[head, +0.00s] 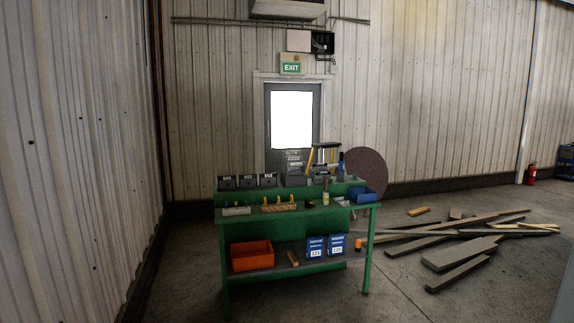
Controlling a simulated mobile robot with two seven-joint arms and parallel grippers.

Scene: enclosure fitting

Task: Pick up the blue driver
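A green workbench (228,215) stands in front of a grey door, some distance away. A small upright blue item (341,160) shows at the back right of its raised rear shelf; it is too small to tell whether it is the blue driver. A thin upright tool with a pale yellow body (325,197) stands on the front worktop. Neither of my grippers is in view.
The bench holds grey boxes (268,180), a blue bin (362,194) and, below, an orange bin (252,256) and blue boxes (337,245). Planks (460,256) litter the floor at right. A corrugated wall bounds the left. Floor before the bench looks clear.

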